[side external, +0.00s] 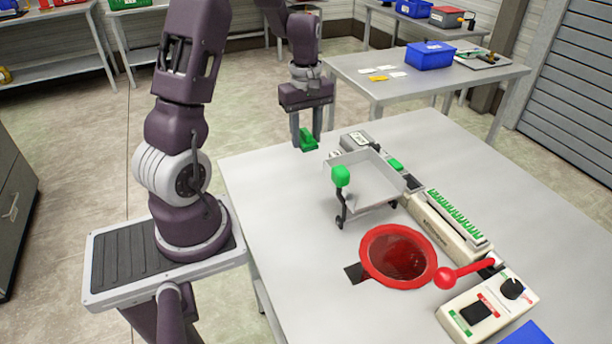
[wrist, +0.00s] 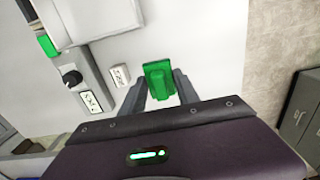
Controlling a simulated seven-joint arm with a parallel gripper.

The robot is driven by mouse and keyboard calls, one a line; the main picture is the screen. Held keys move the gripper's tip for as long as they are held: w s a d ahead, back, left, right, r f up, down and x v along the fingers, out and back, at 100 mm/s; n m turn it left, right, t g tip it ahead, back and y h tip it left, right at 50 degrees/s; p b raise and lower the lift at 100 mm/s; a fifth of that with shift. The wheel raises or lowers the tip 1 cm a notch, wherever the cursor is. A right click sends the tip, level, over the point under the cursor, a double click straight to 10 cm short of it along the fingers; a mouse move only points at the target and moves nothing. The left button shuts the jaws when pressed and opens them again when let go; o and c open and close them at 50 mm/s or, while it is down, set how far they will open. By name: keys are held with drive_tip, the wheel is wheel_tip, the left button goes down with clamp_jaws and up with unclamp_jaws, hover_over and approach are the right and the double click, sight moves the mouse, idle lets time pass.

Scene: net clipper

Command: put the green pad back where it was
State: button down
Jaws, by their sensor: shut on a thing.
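My gripper (side external: 306,134) is at the far left edge of the table and is shut on a green pad (side external: 309,143). In the wrist view the pad (wrist: 159,76) sits between the two fingers (wrist: 161,91), over the pale table top. In the side view it appears close to the table edge; I cannot tell whether it touches the table. A smaller green piece (side external: 396,164) lies by the tray's far side.
A red bowl (side external: 372,270), a red-knobbed lever (side external: 444,278), a control box (side external: 485,308) and a beige unit with a green-toothed strip (side external: 445,228) stand right of and nearer than the tray. A small labelled box (side external: 355,139) is close to my gripper. The table's left front is clear.

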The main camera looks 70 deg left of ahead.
sight(306, 177)
wheel_tip(306, 177, down, 10)
drive_tip(key=shift+r, duration=0.1)
drive_tip(key=shift+f, duration=0.2)
drive_tip(key=c, duration=0.9)
unclamp_jaws()
drive_tip(key=shift+r, duration=0.1)
